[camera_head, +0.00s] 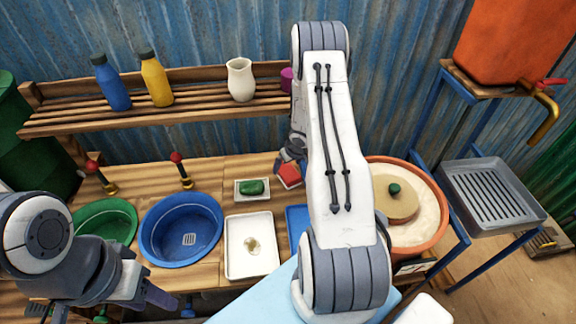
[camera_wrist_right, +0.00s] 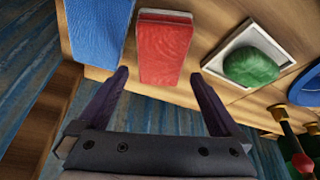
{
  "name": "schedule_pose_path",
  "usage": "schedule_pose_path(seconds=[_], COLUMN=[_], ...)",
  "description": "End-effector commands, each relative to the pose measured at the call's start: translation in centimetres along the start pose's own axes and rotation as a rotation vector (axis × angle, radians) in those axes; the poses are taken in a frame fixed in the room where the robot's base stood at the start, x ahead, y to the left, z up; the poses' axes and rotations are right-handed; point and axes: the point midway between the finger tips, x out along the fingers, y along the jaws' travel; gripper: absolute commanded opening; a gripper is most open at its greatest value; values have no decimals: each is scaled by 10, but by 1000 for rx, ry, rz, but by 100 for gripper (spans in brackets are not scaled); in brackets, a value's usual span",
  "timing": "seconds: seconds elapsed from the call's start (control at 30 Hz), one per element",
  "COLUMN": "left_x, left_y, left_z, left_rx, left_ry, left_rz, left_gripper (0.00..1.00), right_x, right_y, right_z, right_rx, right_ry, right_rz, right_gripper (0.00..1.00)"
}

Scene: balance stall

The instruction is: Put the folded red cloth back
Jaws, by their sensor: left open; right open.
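The folded red cloth (camera_head: 289,175) lies on the wooden counter, partly hidden behind my right arm in the head view. In the right wrist view the red cloth (camera_wrist_right: 163,52) is a flat rectangular block with a pale band near its far end. My right gripper (camera_wrist_right: 157,75) is open, its two fingertips either side of the cloth's near end in the picture. I cannot tell whether they touch it. In the head view my right gripper (camera_head: 290,158) is just behind the cloth. My left gripper (camera_head: 160,298) is low at the left, open and empty, away from the cloth.
A green lump (camera_head: 252,187) sits in a small white dish beside the cloth. A white tray (camera_head: 235,265), a blue basin (camera_head: 155,245) and a green basin (camera_head: 127,222) stand left. A blue item (camera_wrist_right: 100,30) lies beside the cloth. A shelf (camera_head: 200,112) with bottles and jug stands behind.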

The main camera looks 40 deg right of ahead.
Motion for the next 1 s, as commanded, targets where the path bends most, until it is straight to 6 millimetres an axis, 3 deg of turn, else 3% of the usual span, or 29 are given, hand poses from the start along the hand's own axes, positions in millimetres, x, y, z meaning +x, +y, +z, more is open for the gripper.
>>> schedule_pose_path(seconds=[0.3,0.5,0.7,1.0], left_x=[-25,-38,-42,-41], left_y=[2,3,3,3], left_z=[-1,-2,-2,-2], left_rx=[-1,-2,-2,-2], left_ry=[0,0,0,0], left_rz=[0,0,0,0], left_gripper=[50,50,50,50], right_x=[-76,-108,-120,-119], right_y=[1,0,0,0], right_z=[-2,-1,0,0], right_rx=[1,0,2,1], right_ry=[1,0,0,0], right_rz=[1,1,0,0], right_gripper=[100,100,100,100])
